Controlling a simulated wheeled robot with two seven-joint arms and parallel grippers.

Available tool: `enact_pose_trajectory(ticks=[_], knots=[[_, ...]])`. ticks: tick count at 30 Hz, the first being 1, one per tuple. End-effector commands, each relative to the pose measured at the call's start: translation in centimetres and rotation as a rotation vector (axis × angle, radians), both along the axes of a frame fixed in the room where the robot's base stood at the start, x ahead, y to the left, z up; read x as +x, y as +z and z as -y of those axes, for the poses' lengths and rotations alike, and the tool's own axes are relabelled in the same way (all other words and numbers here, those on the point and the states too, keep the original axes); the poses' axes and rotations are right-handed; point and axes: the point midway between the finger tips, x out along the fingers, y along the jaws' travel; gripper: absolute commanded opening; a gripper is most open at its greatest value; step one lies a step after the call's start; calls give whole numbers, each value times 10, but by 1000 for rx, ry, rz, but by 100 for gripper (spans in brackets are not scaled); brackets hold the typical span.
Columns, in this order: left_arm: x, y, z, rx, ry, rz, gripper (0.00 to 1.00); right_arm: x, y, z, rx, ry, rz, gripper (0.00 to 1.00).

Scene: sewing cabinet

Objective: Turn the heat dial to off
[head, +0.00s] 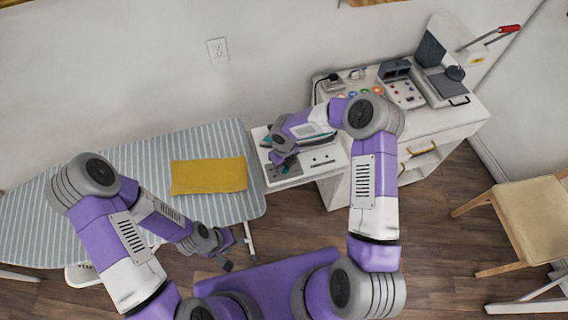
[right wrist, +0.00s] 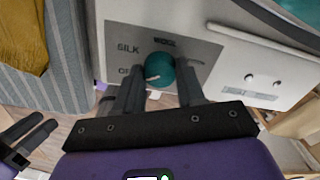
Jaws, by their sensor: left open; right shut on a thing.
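The heat dial (right wrist: 163,66) is a round teal knob on a grey panel (right wrist: 203,50) in the right wrist view. SILK is printed to its upper left, WOOL above it, and a partly covered label starting with O to its left. A pale mark on the dial's lower left side points left, roughly toward that covered label. My right gripper (right wrist: 158,84) is shut on the dial, one finger on each side. In the head view my right gripper (head: 283,162) is over the panel and hides the dial. My left gripper (head: 226,260) is open and empty, low beside the ironing board.
The striped ironing board (head: 120,165) carries a folded yellow cloth (head: 209,176). The white iron station (head: 325,157) adjoins a cabinet (head: 440,125) with several devices on top. A chair (head: 530,215) stands at the right. Wooden floor (head: 430,250) is free in front of the cabinet.

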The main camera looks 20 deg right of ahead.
Motion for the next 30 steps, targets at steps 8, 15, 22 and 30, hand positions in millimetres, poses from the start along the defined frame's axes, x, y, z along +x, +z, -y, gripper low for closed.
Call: enact_pose_trajectory(ticks=[8,15,22,30], knots=[[0,1,0,0,0,0,47,1,1,0,0,18,3,8],[0,1,0,0,0,0,47,1,1,0,0,18,3,40],[0,1,0,0,0,0,47,0,0,0,0,17,2,64],[0,1,0,0,0,0,47,1,5,0,0,15,2,64]])
